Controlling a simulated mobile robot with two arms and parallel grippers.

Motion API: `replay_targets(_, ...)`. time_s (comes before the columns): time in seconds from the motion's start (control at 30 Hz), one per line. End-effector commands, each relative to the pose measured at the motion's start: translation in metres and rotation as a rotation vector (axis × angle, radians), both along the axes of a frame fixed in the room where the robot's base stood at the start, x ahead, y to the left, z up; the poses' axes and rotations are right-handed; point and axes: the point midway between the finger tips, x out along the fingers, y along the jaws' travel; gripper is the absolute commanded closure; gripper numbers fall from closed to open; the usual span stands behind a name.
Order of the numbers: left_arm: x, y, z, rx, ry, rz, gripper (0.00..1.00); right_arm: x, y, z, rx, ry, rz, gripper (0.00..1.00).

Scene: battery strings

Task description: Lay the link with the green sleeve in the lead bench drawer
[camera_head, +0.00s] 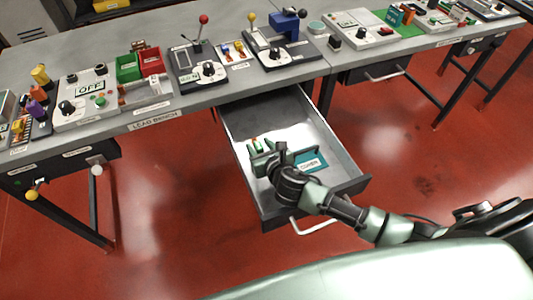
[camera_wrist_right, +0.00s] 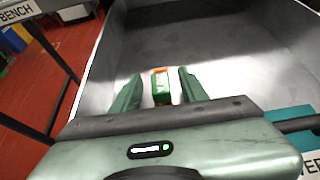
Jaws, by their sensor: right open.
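The lead bench drawer (camera_head: 330,148) is pulled out below the bench, and its inside also shows in the right wrist view (camera_wrist_right: 230,50). My right gripper (camera_head: 265,157) is low over the drawer's inside, and its open fingers (camera_wrist_right: 157,92) point toward the drawer's back. The link with the green sleeve (camera_wrist_right: 160,88) shows between the two fingers, with small gaps, green and white with an orange edge. I cannot tell whether it rests fully on the drawer floor. In the head view its ends are partly hidden by the gripper. My left gripper is not in view.
A teal labelled card (camera_head: 312,162) lies in the drawer, right of the gripper. The lead bench top (camera_head: 190,110) carries switch boxes, green and red bins (camera_head: 140,66) and levers. The red floor (camera_head: 170,200) is clear left of the drawer.

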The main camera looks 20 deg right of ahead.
Motion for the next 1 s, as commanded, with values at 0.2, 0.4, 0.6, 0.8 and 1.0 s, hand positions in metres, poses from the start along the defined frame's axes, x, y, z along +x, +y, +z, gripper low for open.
replay_targets(0.2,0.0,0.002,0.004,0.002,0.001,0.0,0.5,-0.043,-0.001,0.02,0.0,0.002,0.002,0.57)
replay_targets(0.4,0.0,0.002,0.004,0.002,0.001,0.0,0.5,-0.078,-0.002,0.037,0.0,0.002,0.002,0.57)
replay_targets(0.6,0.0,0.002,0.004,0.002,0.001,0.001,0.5,-0.095,-0.003,0.046,0.0,0.001,0.001,0.57)
replay_targets(0.8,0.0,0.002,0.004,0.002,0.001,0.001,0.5,-0.098,-0.003,0.047,0.0,0.0,0.0,0.57)
replay_targets(1.0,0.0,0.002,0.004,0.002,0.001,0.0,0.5,-0.097,-0.003,0.047,0.0,0.0,0.0,0.57)
